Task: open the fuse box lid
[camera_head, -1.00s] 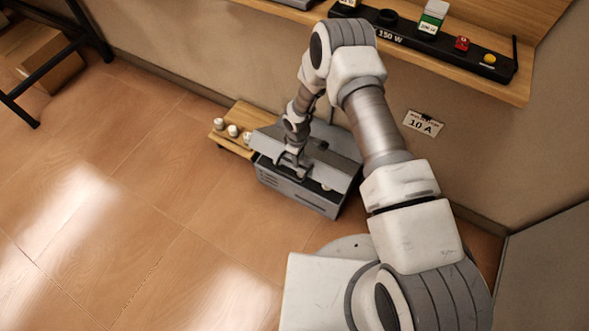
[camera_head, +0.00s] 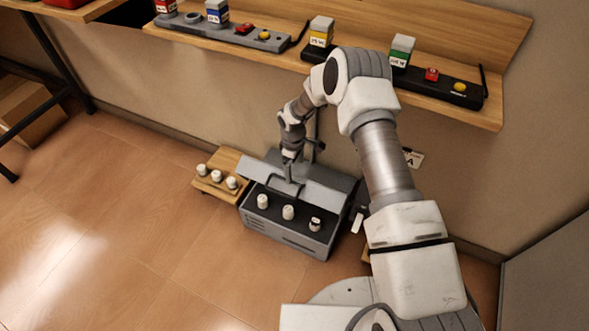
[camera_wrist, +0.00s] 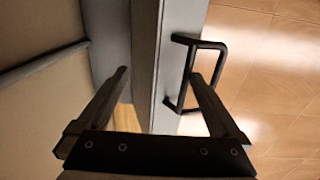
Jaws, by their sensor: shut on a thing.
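The grey fuse box (camera_head: 287,232) stands on the floor by the wall. Its lid (camera_head: 325,193) is tilted up and back, so several white fuses (camera_head: 288,212) show inside. My gripper (camera_head: 290,180) is at the lid's handle. In the wrist view the lid (camera_wrist: 146,70) runs edge-on between the two fingers of my gripper (camera_wrist: 160,75). The right fingertip lies at the dark U-shaped handle (camera_wrist: 221,65), the left one on the lid's other side. The exact contact is hard to see.
A low wooden stand (camera_head: 222,162) with several white fuses (camera_head: 217,176) is left of the box. A wall shelf (camera_head: 490,108) with black and grey units is above. A grey panel (camera_head: 550,255) is at right. Open tiled floor (camera_head: 110,230) is at left.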

